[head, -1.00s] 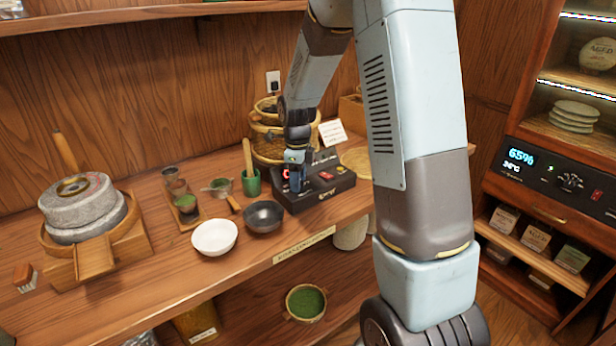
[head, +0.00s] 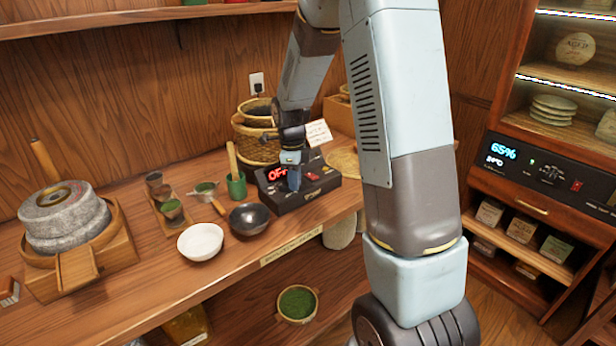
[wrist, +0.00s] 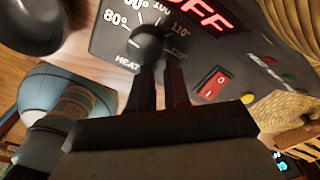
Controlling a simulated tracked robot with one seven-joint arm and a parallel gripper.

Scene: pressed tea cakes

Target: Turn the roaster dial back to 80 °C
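The roaster's black control box (head: 322,184) stands on the wooden counter, its red display (head: 277,174) reading OFF. In the wrist view the dark dial (wrist: 148,42) has heat marks from 80° at left round to 120° at right. Its pointer seems turned to the upper right, around 100° to 110°, but this is hard to read. My gripper (wrist: 161,68) is just below the dial, its two dark fingers parted by a narrow gap. The left fingertip overlaps the dial's lower edge; I cannot tell whether it touches. In the head view my gripper (head: 294,180) hides the dial.
A red rocker switch (wrist: 213,84) sits right of the dial. A black bowl (head: 249,217), a white bowl (head: 201,242) and a green cup (head: 236,187) stand left of the box. Baskets (head: 256,135) are behind it. A stone mill (head: 64,215) is at far left.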

